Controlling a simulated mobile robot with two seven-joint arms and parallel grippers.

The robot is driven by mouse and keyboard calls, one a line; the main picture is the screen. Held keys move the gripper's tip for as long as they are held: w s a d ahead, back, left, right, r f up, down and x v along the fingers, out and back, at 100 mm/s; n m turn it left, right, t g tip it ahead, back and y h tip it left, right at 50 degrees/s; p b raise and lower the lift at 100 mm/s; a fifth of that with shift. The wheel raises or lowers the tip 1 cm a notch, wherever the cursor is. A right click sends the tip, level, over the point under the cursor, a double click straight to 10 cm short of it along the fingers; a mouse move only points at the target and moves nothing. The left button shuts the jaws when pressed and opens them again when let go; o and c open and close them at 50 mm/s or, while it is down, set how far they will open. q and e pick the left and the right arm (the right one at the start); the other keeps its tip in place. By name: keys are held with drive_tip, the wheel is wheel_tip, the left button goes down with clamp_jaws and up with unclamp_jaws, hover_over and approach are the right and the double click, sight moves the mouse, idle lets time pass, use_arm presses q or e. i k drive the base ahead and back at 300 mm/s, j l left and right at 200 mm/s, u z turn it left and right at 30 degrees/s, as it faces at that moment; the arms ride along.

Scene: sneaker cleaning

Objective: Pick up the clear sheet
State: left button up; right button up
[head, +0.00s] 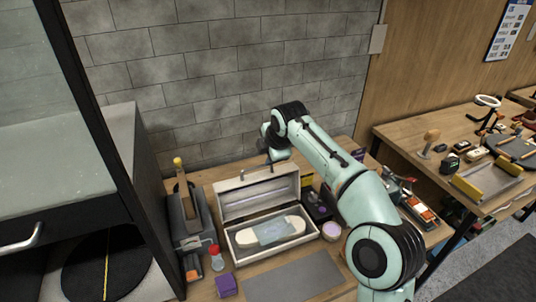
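A pale bluish, see-through sheet (272,232) lies across a cream, rounded bar-like object (243,237) inside an open wooden box (270,254). I take it for the clear sheet. The box's lid (258,197) stands raised at the back. My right arm reaches in from the lower right. Its gripper (270,163) hangs above the back of the box, near the lid's top edge and well apart from the sheet. The fingers look small and dark, and their opening is not clear. My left gripper is not in view.
A grey mat (293,279), a purple block (226,285) and a red-capped bottle (215,257) lie in front and left of the box. A small round jar (331,231) stands right of it. A block wall (210,80) rises behind, and a dark-framed cabinet (140,190) bounds the left.

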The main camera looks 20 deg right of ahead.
sight(274, 229)
drive_tip(key=k+l, duration=0.1)
drive_tip(key=k, duration=0.9)
